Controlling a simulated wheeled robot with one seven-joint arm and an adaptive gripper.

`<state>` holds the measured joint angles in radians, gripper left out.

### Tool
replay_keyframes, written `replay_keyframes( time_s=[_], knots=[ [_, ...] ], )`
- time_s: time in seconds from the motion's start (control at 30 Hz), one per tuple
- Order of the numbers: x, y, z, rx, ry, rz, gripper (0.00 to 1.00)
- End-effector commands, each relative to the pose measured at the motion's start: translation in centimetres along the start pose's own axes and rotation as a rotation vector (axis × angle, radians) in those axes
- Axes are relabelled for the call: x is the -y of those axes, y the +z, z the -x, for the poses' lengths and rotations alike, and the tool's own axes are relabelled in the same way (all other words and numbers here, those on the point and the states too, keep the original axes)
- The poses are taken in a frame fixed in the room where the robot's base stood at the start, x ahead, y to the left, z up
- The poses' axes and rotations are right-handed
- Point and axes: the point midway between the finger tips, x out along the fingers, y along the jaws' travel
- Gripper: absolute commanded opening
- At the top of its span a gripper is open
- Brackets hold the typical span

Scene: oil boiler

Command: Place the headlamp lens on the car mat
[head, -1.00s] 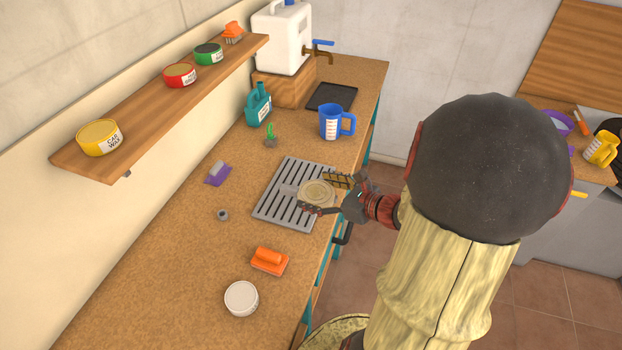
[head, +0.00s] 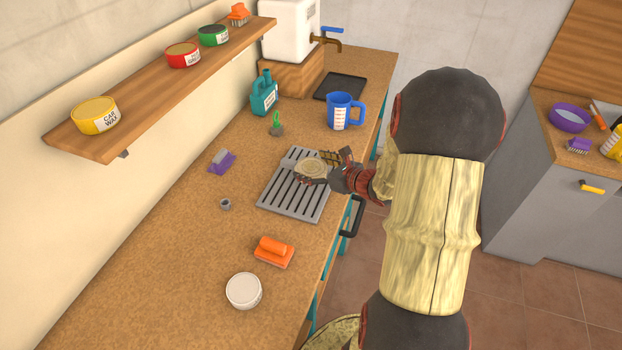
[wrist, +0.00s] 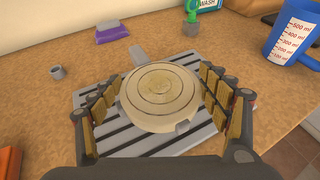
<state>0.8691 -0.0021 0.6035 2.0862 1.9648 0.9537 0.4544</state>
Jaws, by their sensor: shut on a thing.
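The headlamp lens (head: 310,169) is a round, cream disc with concentric rings. In the wrist view the lens (wrist: 160,92) lies flat between my fingers, with small grey tabs at its edge. My gripper (head: 320,172) is shut on it from the right, one finger on each side. The grey mat with dark slots, which looks like the car mat (head: 290,199), lies on the bench under the lens. The lens is over its far part; whether they touch I cannot tell. The mat (wrist: 130,145) is partly hidden by the lens and fingers in the wrist view.
A small cactus (head: 277,125), a teal bottle (head: 264,95) and a blue jug (head: 343,111) stand beyond the mat.

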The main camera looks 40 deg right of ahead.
Motion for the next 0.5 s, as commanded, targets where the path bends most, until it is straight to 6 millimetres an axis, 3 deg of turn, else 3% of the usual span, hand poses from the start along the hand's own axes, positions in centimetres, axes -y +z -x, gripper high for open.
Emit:
replay_keyframes(
  time_s=[0.27, 0.5],
  knots=[
    [0.5, -1.1, -1.7, -0.001, 0.001, 0.0, 0.49],
    [0.6, -4.0, -3.0, -0.001, 0.0, 0.0, 0.49]
  ],
)
